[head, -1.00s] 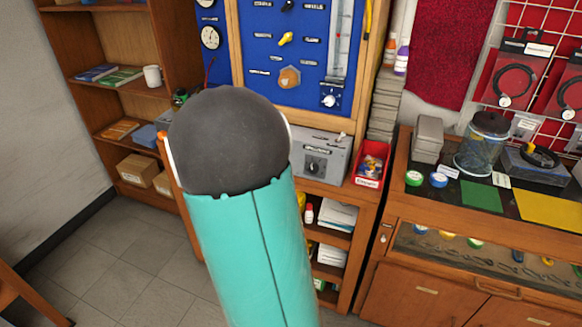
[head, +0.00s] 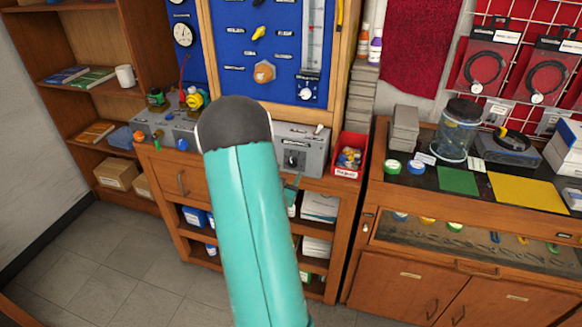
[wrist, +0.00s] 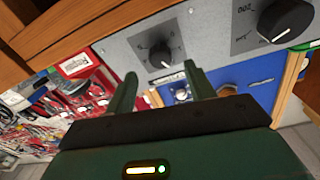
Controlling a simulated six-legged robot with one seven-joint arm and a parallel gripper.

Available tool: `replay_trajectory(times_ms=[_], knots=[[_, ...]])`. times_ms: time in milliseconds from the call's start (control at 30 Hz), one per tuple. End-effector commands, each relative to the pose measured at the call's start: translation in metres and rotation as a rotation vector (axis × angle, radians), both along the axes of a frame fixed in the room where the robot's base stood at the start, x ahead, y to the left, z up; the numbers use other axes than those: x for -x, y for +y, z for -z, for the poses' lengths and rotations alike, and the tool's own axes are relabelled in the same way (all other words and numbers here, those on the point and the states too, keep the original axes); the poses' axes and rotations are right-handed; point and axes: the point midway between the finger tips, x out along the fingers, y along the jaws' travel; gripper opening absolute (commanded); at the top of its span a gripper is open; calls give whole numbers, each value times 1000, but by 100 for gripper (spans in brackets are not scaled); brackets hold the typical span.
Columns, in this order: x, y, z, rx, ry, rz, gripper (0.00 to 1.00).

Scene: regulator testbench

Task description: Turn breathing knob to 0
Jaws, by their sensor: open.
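A grey box with a black knob (head: 293,159) stands on the bench, right of my arm in the head view. In the wrist view, which looks turned over, a black knob (wrist: 160,55) with a white pointer line sits on a grey panel (wrist: 125,48). A larger black knob (wrist: 285,20) with numbers around it is to its right. No label clearly reads "breathing", so I cannot tell which knob is meant. My gripper (wrist: 161,73) is open and empty, its fingers either side of the smaller knob's line of sight, apparently short of it. My arm hides most of it in the head view.
A blue panel (head: 282,50) with several knobs and a white-and-blue dial (head: 306,92) rises behind the bench. A red bin (head: 349,155) stands right of the box. A glass-topped cabinet (head: 455,215) is at right. Floor at left (head: 120,250) is clear.

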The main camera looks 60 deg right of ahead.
Motion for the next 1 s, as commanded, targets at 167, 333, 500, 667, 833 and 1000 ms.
replay_trajectory(times_ms=[167, 333, 500, 667, 833, 1000], knots=[[-4, -30, 0, 1, 0, 0, 54], [-6, -42, 0, 0, 0, 0, 54], [-6, -44, 0, 0, 0, -1, 54], [-6, -44, 0, 0, 0, -1, 44], [-6, -44, 0, 0, 0, -1, 11], [-6, -43, 0, 1, 3, -2, 9]])
